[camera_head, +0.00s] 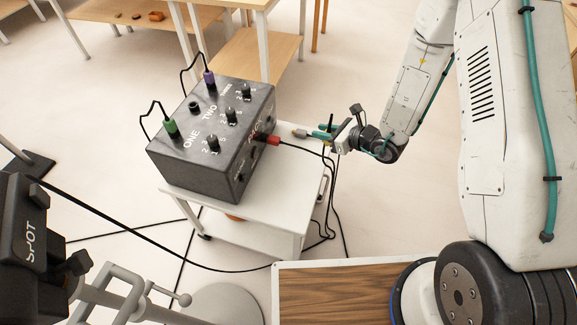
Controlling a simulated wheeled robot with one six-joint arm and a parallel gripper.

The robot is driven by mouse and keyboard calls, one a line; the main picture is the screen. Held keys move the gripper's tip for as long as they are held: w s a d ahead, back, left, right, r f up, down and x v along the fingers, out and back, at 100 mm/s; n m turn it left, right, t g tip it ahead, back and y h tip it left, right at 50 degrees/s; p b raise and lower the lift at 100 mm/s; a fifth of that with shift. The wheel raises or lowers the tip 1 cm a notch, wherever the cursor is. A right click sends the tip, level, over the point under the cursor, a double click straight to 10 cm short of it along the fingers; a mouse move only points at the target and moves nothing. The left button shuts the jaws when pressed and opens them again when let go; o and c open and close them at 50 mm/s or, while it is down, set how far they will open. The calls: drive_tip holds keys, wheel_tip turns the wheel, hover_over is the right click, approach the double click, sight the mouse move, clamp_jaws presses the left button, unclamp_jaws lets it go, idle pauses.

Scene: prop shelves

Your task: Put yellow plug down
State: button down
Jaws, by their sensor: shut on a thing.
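My gripper (316,132) is at the right of the white trolley, above its top, with teal fingers pointing left. It is shut on a small dull-yellow plug (299,132), which sticks out past the fingertips toward the black box. The plug is small here, and its far end is hard to make out. I cannot tell whether it touches the trolley top.
A black box (212,137) with knobs and sockets stands on the white trolley (265,207). A green plug (171,128), a purple plug (209,79) and a red plug (272,140) are in it. Black cables hang beside the trolley. Wooden tables stand behind.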

drive_tip(key=s+a+f+n+g+y, duration=0.1)
drive_tip(key=s+a+f+n+g, duration=0.15)
drive_tip(key=s+f, duration=0.3)
drive_tip(key=s+a+f+n+g+y, duration=0.1)
drive_tip(key=s+a+f, duration=0.3)
drive_tip(key=s, duration=0.2)
drive_tip(key=w+a, duration=0.2)
drive_tip(key=w, duration=0.2)
drive_tip(key=w+a+f, duration=0.1)
drive_tip(key=w+a, duration=0.1)
drive_tip(key=w, duration=0.3)
drive_tip(key=w+a+f, duration=0.1)
drive_tip(key=w+a, duration=0.1)
drive_tip(key=w, duration=0.3)
drive_tip(key=shift+f, duration=1.8)
drive_tip(key=shift+f, duration=0.15)
drive_tip(key=c, duration=1.2)
unclamp_jaws()
drive_tip(key=shift+d+r, duration=0.25)
drive_tip(key=shift+d, duration=0.05)
drive_tip(key=v, duration=1.1)
drive_tip(key=shift+d, duration=0.25)
